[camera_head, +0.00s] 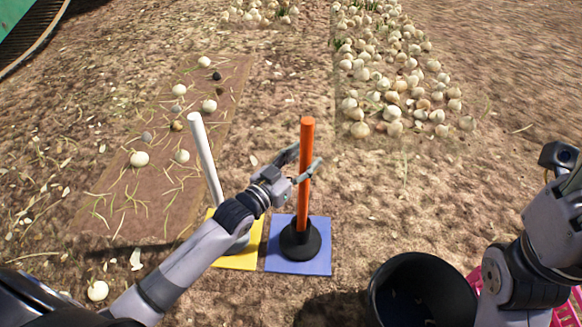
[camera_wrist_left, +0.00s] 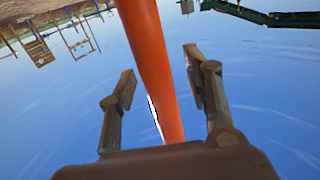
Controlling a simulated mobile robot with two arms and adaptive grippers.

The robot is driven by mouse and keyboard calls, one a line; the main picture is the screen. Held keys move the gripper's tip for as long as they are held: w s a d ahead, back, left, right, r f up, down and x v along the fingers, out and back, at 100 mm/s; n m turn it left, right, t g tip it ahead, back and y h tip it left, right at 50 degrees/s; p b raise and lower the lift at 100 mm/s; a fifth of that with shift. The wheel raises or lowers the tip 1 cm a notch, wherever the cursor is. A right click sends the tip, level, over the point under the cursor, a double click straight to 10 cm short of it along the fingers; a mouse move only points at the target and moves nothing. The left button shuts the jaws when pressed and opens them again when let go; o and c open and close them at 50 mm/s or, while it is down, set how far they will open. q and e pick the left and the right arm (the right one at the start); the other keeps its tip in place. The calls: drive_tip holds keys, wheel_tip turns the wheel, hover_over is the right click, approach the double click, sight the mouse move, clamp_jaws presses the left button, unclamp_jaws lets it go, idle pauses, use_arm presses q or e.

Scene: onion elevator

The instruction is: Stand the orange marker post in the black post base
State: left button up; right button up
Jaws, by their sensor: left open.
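The orange marker post (camera_head: 307,140) stands upright, its lower end in the black post base (camera_head: 300,243) on a blue square mat (camera_head: 320,262). My left gripper (camera_head: 307,165) is open, with its fingers on either side of the post's upper half. In the left wrist view the orange post (camera_wrist_left: 150,50) runs between the two spread fingers (camera_wrist_left: 160,72), with a gap visible on the right side. My right arm shows at the right edge of the head view, but its fingers do not show.
A white post (camera_head: 204,150) leans slightly beside it on a yellow mat (camera_head: 246,255), its foot partly hidden by my left arm. A black bucket (camera_head: 385,275) stands at the lower right, near a pink crate (camera_head: 567,312). Onions (camera_head: 390,85) lie in rows behind.

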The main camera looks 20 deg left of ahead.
use_arm(q)
drive_tip(key=v, duration=1.1)
drive_tip(key=shift+s, duration=0.2)
drive_tip(key=shift+r, duration=0.1)
